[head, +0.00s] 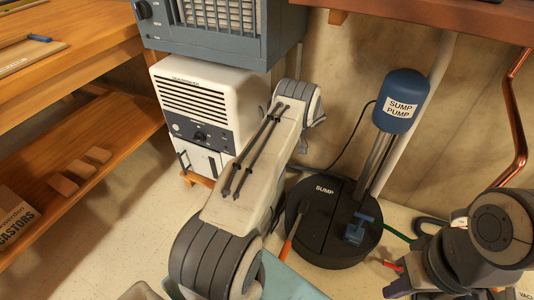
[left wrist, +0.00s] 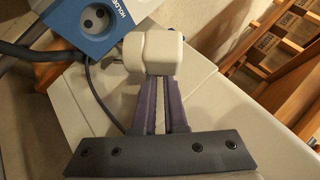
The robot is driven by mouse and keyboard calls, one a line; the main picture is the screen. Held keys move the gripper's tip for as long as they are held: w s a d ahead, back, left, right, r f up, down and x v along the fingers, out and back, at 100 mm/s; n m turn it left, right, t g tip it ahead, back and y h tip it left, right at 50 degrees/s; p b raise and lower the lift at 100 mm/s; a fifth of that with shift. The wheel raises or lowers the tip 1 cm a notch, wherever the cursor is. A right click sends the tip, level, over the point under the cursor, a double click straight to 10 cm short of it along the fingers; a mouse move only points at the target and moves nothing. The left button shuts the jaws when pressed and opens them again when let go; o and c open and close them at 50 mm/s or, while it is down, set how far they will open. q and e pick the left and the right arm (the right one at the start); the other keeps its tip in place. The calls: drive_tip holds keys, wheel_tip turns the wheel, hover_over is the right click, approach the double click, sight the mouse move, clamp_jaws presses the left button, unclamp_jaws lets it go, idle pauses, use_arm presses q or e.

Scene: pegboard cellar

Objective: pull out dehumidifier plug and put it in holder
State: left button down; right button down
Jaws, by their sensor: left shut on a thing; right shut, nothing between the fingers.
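The white plug (left wrist: 152,50) is between the fingertips of my left gripper (left wrist: 160,78), which is shut on it. The blue holder (left wrist: 98,32), marked HOLDER, is at the upper left of the left wrist view. The white dehumidifier (head: 205,105) stands against the wall in the head view. My left arm reaches in front of it and hides my left gripper there. My right gripper (head: 425,278) is low at the right, partly hidden by its arm, and shut.
A black sump lid (head: 322,238) with a blue sump pump (head: 400,100) stands right of my left arm. A blue-grey unit (head: 215,30) is above the dehumidifier. A wooden shelf (head: 75,165) fills the left. A dark cable (left wrist: 92,88) curves beside the plug. Pale floor lies left of centre.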

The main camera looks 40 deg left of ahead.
use_arm(q)
drive_tip(key=shift+w+f+b, duration=0.25)
drive_tip(key=shift+f+b, duration=0.45)
drive_tip(key=shift+b, duration=0.15)
drive_tip(key=shift+w+f+b, duration=0.25)
drive_tip(key=shift+f+b, duration=0.45)
drive_tip(key=shift+b, duration=0.1)
drive_tip(key=shift+s+f+b, duration=0.1)
drive_tip(key=shift+f+b, duration=1.25)
drive_tip(key=shift+f, duration=0.5)
idle(3.4)
idle(1.1)
